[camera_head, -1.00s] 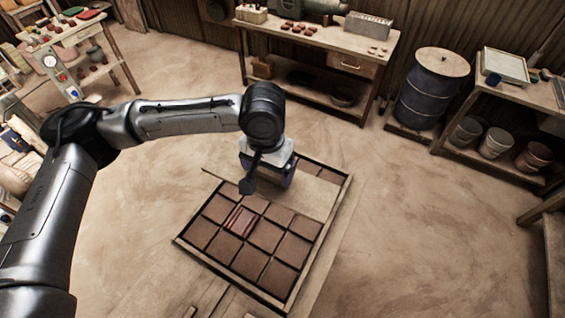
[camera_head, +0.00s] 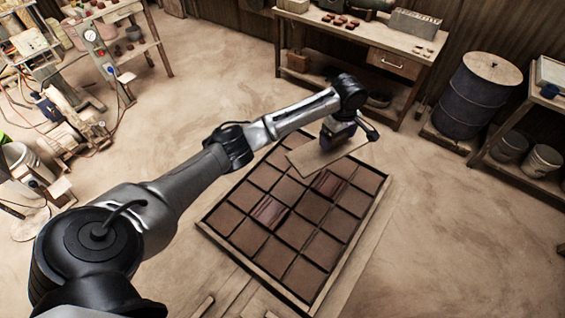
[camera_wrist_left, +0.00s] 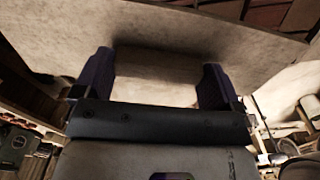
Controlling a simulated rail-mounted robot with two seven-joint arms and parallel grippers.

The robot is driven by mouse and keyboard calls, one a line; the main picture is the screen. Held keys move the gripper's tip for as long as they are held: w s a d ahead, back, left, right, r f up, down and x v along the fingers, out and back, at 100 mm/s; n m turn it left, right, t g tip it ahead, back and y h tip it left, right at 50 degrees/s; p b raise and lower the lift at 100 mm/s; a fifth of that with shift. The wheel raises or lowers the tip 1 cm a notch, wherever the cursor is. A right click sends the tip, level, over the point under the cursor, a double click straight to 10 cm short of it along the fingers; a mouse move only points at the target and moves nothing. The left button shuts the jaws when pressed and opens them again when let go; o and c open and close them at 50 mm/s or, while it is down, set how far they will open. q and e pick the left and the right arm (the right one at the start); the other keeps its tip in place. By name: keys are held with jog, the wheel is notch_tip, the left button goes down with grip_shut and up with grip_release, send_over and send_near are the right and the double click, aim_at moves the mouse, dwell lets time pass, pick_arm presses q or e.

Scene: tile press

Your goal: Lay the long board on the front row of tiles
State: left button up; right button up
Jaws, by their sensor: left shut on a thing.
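The long board (camera_head: 308,160) is a flat, pale wooden plank over the far part of the tile frame (camera_head: 357,228). My left gripper (camera_head: 340,135) is shut on a raised block on the board, and both fingers (camera_wrist_left: 157,75) show on either side of that block in the left wrist view. The board (camera_wrist_left: 215,30) also spans the top of that view. It looks tilted and seems lifted; its exact height is unclear. The front row of tiles (camera_head: 250,237) is uncovered. The board hides some far tiles. My right gripper is out of view.
Two reddish, striped tiles (camera_head: 270,212) (camera_head: 328,183) stand out among the brown ones. Pale planks (camera_head: 240,290) lie before the frame. A workbench (camera_head: 360,45) and a dark drum (camera_head: 478,90) stand behind. The floor right of the frame is clear.

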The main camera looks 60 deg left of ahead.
aim_at(312, 142)
pick_arm(q)
jog(key=s+a+f+n, duration=0.1)
jog(key=a+f, duration=0.1)
jog(key=s+a+f+n, duration=0.1)
jog(key=a+f, duration=0.1)
jog(key=f, duration=0.1)
jog(key=s+a+f+n+b, duration=0.1)
jog(key=a+f+n, duration=0.1)
jog(key=a, duration=0.1)
jog(key=shift+s+f, duration=0.2)
jog(key=shift+f, duration=0.05)
jog(key=s+a+f, duration=0.2)
jog(key=a, duration=0.1)
jog(key=s+a+f+b, duration=0.1)
jog(key=s+a+f, duration=0.1)
jog(key=a, duration=0.1)
jog(key=s+a+f+b, duration=0.1)
jog(key=a+f, duration=0.1)
jog(key=a, duration=0.1)
jog(key=shift+s+a+f, duration=0.3)
jog(key=shift+s, duration=0.1)
jog(key=shift+f+b, duration=0.65)
jog(key=shift+f, duration=1.4)
jog(key=o, duration=0.8)
jog(key=shift+f, duration=0.15)
